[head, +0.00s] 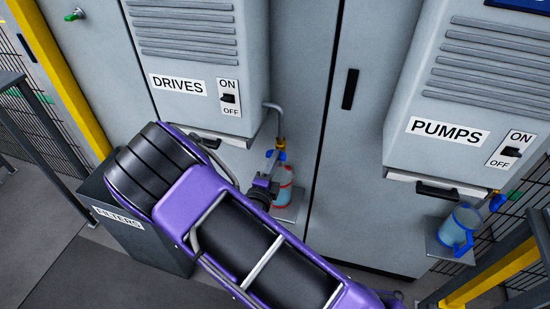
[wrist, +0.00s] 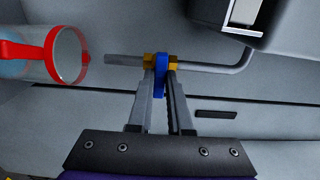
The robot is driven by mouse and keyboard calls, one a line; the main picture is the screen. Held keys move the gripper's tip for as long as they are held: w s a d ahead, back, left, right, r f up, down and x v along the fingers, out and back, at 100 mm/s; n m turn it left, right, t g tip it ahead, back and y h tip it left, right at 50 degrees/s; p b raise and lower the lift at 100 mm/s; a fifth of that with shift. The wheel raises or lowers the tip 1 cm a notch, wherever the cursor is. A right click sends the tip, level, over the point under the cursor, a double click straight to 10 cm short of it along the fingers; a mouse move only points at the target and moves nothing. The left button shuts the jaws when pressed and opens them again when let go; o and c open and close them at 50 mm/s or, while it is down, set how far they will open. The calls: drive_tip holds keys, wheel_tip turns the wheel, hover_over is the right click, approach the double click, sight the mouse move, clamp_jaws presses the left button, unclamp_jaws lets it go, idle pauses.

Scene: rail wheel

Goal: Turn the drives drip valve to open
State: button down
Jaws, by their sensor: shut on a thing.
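The drives drip valve has a brass body (head: 281,142) on a grey pipe below the cabinet labelled DRIVES (head: 178,84). Its blue handle (wrist: 161,78) is between my fingers in the wrist view, and the brass (wrist: 149,60) shows on both sides of it. The handle points across the pipe toward me in that view. My gripper (wrist: 161,84) is shut on the blue handle.
A red-trimmed clear jug (head: 284,188) stands on a small shelf (head: 290,208) under the valve; its red rim (wrist: 52,55) is close left of my fingers in the wrist view. The PUMPS cabinet (head: 448,132) and a blue jug (head: 459,228) are at right. A FILTERS bin (head: 150,240) stands lower left.

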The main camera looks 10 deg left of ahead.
drive_tip(key=shift+r+p, duration=0.1)
drive_tip(key=shift+p, duration=0.2)
drive_tip(key=n, duration=0.4)
drive_tip(key=shift+n, duration=0.4)
drive_tip(key=n, duration=0.4)
drive_tip(key=shift+n, duration=0.3)
